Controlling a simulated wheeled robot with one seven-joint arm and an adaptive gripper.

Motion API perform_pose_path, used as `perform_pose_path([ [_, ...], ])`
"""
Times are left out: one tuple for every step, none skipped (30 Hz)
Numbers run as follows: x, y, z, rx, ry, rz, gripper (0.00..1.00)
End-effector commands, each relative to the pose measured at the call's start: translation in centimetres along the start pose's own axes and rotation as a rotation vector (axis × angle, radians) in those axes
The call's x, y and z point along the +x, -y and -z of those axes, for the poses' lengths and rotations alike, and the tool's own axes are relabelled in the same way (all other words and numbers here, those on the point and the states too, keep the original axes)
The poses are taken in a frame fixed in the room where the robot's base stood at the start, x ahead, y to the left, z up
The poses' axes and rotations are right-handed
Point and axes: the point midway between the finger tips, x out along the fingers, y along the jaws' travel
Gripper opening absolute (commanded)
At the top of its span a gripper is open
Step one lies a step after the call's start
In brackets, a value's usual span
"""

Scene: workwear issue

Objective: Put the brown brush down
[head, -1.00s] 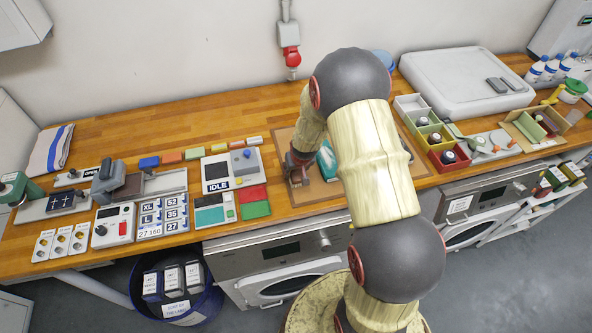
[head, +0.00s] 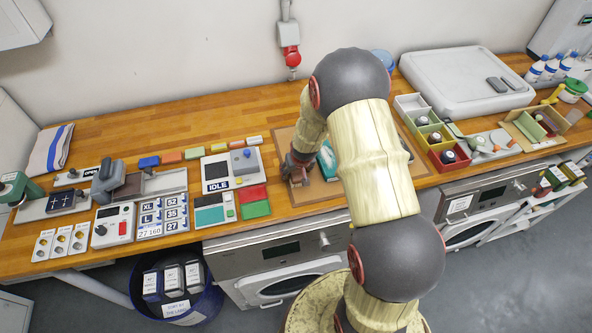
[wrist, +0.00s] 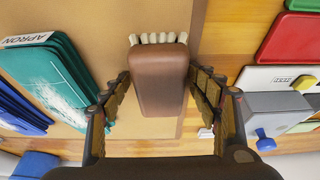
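The brown brush (wrist: 160,80) shows in the wrist view as a long brown block with a row of pale bristles at its upper end. It is between the two fingers of my gripper (wrist: 160,72). The fingertips lie against its two long sides, and the gripper looks shut on it. The tan board (wrist: 115,22) is below the brush; I cannot tell whether the brush touches it. In the head view my gripper (head: 298,170) is low over the left part of the board (head: 320,198), and the brush is too small there to make out clearly.
A teal folded pack (wrist: 60,75) labelled APRON and blue packs (wrist: 18,105) lie left of the brush in the wrist view. At right are a red tray (wrist: 290,38) and a grey device (wrist: 280,108). The wooden counter (head: 215,110) is clear toward the wall.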

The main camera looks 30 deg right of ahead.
Motion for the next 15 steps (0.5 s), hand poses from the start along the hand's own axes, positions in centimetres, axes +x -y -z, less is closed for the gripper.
perform_pose_path([
  [-1.0, 0.0, 0.5, 0.000, -0.004, 0.000, 0.61],
  [-1.6, 0.0, 0.6, 0.000, -0.007, 0.000, 0.61],
  [-2.3, 0.0, 0.6, 0.000, -0.008, 0.000, 0.61],
  [-3.0, 0.0, 0.6, -0.001, -0.009, 0.000, 0.61],
  [-3.7, 0.0, 0.5, -0.001, -0.008, 0.000, 0.61],
  [-4.6, 0.0, 0.6, 0.000, -0.010, 0.000, 0.61],
  [-5.3, 0.0, 0.6, 0.000, -0.010, 0.000, 0.61],
  [-5.9, 0.0, 0.6, 0.000, -0.011, 0.000, 0.61],
  [-6.8, 0.0, 0.6, 0.000, -0.010, 0.000, 0.61],
  [-7.4, 0.0, 0.6, 0.000, -0.010, 0.000, 0.61],
  [-7.9, 0.0, 0.6, 0.000, -0.010, -0.001, 0.61],
  [-8.7, 0.0, 0.6, 0.000, -0.011, 0.000, 0.61],
  [-9.2, 0.0, 0.6, 0.000, -0.010, 0.000, 0.61],
  [-9.7, 0.0, 0.6, 0.000, -0.010, 0.000, 0.61],
  [-10.3, 0.0, 0.6, 0.000, -0.011, 0.000, 0.61],
])
